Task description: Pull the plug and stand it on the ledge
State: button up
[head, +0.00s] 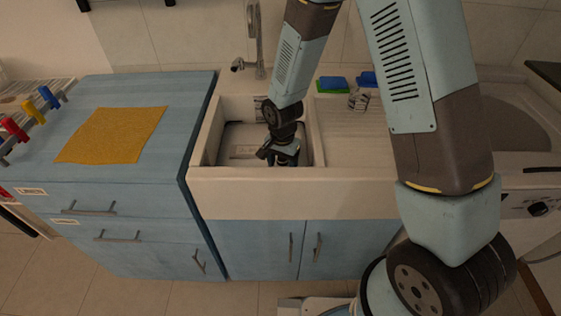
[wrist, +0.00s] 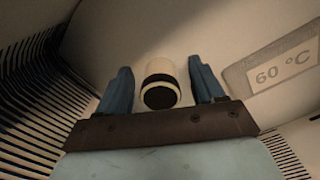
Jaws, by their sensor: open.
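My gripper (head: 284,158) is down inside the white sink basin (head: 215,135) in the head view. In the wrist view its two blue fingers (wrist: 160,82) are open, one on each side of a cream cylinder with a black band and dark end (wrist: 158,72), which looks like the plug. Gaps show between the cylinder and both fingers. In the head view I cannot make out the plug; my gripper and arm cover that part of the basin. A pale flat rim (head: 290,178) runs along the sink's front; I cannot tell whether it is the ledge.
A grey label reading "60 °C" (wrist: 270,73) lies right of the fingers in the wrist view. A tap (head: 252,60) stands behind the basin. Blue and green sponges (head: 332,85) and a clear glass (head: 358,99) are by the drainboard. A yellow cloth (head: 110,135) lies on the left counter.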

aim_at(282, 159)
jog(key=shift+c, duration=0.5)
jog(key=c, duration=1)
jog(key=o, duration=0.4)
jog(key=c, duration=0.4)
jog(key=shift+r, duration=1.6)
jog(key=shift+r, duration=1.95)
